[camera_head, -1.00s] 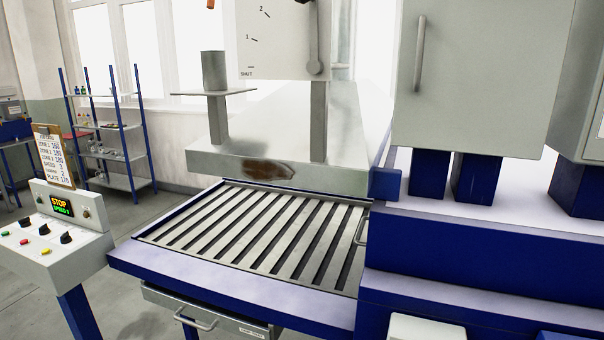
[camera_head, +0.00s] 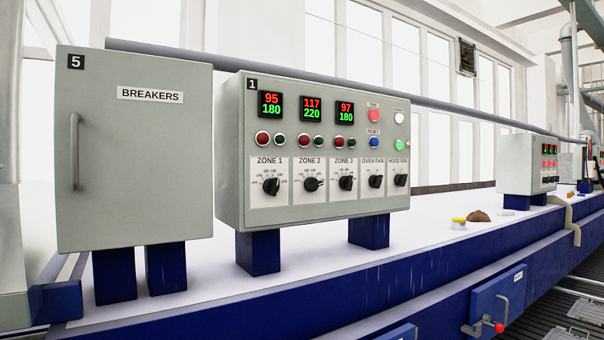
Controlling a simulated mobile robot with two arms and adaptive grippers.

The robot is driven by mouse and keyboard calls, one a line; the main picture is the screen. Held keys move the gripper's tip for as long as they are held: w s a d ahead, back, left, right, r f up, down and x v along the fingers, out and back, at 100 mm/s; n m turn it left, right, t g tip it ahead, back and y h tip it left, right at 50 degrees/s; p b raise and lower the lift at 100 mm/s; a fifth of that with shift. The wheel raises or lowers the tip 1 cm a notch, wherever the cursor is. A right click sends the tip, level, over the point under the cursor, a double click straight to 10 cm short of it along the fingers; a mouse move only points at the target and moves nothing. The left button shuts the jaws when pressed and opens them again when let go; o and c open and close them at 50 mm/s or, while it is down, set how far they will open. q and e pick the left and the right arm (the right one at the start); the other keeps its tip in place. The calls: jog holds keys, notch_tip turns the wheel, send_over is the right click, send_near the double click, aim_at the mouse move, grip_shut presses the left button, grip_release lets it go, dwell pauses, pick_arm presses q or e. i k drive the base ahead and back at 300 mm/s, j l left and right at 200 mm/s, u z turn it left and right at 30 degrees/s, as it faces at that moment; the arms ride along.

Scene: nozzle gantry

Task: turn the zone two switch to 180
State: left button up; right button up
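The zone two switch (camera_head: 311,184) is a black rotary knob on a white plate labelled ZONE 2, on the grey control panel (camera_head: 320,218) marked 1. The zone two display (camera_head: 311,109) above it reads 117 in red and 220 in green. The knob's pointer appears turned toward the right, but its scale is too small to read. The ZONE 1 knob (camera_head: 271,186) and ZONE 3 knob (camera_head: 346,183) flank it, and their displays both show 180 in green. Neither of my grippers is in view.
A grey BREAKERS cabinet (camera_head: 140,215) marked 5 stands left of the panel. Both sit on blue legs on a long white-topped blue bench (camera_head: 330,266). A brown lump (camera_head: 478,215) and a smaller panel (camera_head: 527,163) are farther right. The space before the panel looks clear.

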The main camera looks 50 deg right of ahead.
aim_at(311, 184)
jog(key=z, duration=1.95)
